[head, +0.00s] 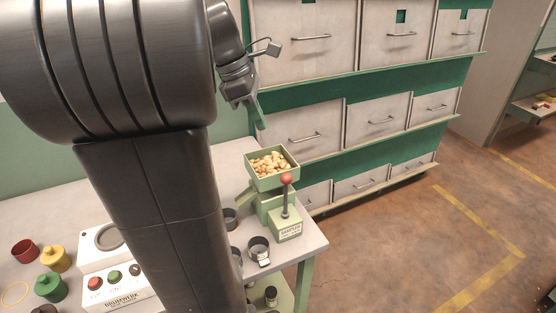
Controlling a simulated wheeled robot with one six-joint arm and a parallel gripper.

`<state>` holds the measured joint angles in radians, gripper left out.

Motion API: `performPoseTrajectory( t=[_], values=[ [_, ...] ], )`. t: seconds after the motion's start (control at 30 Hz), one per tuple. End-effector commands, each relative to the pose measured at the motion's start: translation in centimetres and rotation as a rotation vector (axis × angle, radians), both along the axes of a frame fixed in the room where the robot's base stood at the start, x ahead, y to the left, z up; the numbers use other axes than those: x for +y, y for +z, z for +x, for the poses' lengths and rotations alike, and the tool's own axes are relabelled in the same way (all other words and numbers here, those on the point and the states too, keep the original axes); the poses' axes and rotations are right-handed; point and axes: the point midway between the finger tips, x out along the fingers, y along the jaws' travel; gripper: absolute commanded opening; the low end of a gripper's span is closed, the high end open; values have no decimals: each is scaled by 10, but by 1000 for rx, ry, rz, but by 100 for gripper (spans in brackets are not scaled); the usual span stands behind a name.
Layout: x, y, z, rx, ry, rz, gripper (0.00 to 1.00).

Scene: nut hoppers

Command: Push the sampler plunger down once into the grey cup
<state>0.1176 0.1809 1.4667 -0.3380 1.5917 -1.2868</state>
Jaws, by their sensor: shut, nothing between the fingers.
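The sampler (286,231) is a pale green stand at the table's right end, topped by a square hopper (273,182) full of nuts. Its plunger has a red ball knob (286,179) on a dark upright rod, and the knob stands raised at hopper-rim height. A dark grey cup (259,250) with a small tag stands left of the sampler's base. Another dark cup (230,218) stands behind it, near the sampler's spout. My gripper (262,124) is shut and empty, pointing down, above and behind the hopper, apart from the knob.
A white weighing box (106,262) with coloured buttons sits on the table. Red (25,250), yellow (54,258) and green (51,286) pots stand left of it. White drawers (317,135) fill a green rack behind. My arm hides the table's middle. The floor at right is clear.

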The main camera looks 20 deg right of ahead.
Motion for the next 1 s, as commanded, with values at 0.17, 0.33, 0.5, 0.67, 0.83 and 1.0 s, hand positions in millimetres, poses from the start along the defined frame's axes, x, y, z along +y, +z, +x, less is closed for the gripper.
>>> performPoseTrajectory(
  t=[0.17, 0.33, 0.5, 0.67, 0.83, 1.0],
  values=[
    [0, 0, 0, 0, 0, 0, 0],
    [-1, -3, 0, 1, 1, 0, 0],
    [-7, -20, -3, 4, -1, 1, 0],
    [-17, -51, -8, 5, -2, 1, 0],
    [-29, -86, -13, 6, -2, 1, 0],
    [-38, -113, -16, 4, 0, 2, 0]
  ],
)
